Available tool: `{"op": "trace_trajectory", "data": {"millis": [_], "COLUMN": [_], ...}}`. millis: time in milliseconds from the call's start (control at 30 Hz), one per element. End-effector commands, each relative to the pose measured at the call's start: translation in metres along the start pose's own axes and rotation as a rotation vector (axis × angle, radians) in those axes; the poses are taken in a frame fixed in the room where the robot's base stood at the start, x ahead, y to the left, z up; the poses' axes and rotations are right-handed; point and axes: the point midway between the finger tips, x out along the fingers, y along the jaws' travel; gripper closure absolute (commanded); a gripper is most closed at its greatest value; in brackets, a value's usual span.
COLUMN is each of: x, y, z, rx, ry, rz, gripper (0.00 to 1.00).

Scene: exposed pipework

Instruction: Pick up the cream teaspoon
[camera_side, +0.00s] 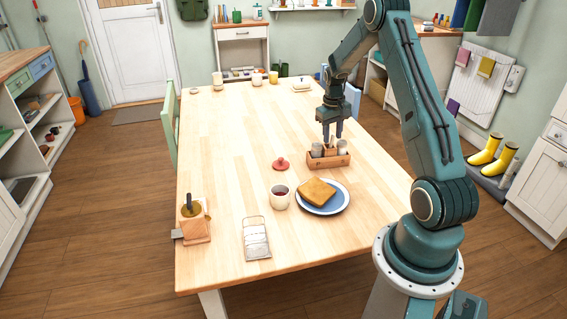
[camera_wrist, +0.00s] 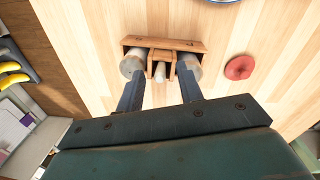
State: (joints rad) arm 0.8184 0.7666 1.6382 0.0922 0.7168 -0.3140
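A small wooden caddy (camera_side: 330,162) stands on the table, and it also shows in the wrist view (camera_wrist: 180,43). A slim, pale, upright thing (camera_wrist: 160,73) sits in its middle compartment. It may be the cream teaspoon's end, but its shape is too small to confirm. My gripper (camera_side: 332,138) points down just above the caddy. In the wrist view its fingers (camera_wrist: 161,90) are wide apart, one on each side of the pale thing, with nothing visible between them touching both. I see no other clear teaspoon.
Two grey-topped cylinders (camera_wrist: 132,64) (camera_wrist: 188,67) stand in the caddy on either side, close to my fingertips. A red lid-like thing (camera_side: 280,164), a cup (camera_side: 280,201) and a blue plate (camera_side: 341,204) with toast are nearby. The table's left middle is clear.

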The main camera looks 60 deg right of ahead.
Motion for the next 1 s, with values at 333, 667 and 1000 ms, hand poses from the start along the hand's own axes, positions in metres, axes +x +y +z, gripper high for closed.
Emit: {"op": "trace_trajectory", "data": {"millis": [333, 667, 1000], "x": [0.021, 0.021, 0.02], "y": [0.0, 0.0, 0.0], "z": [0.0, 0.0, 0.0], "rx": [0.0, 0.0, 0.0], "ry": [0.0, 0.0, 0.0], "rz": [0.0, 0.0, 0.0], "gripper": [0.63, 0.63, 1.0]}}
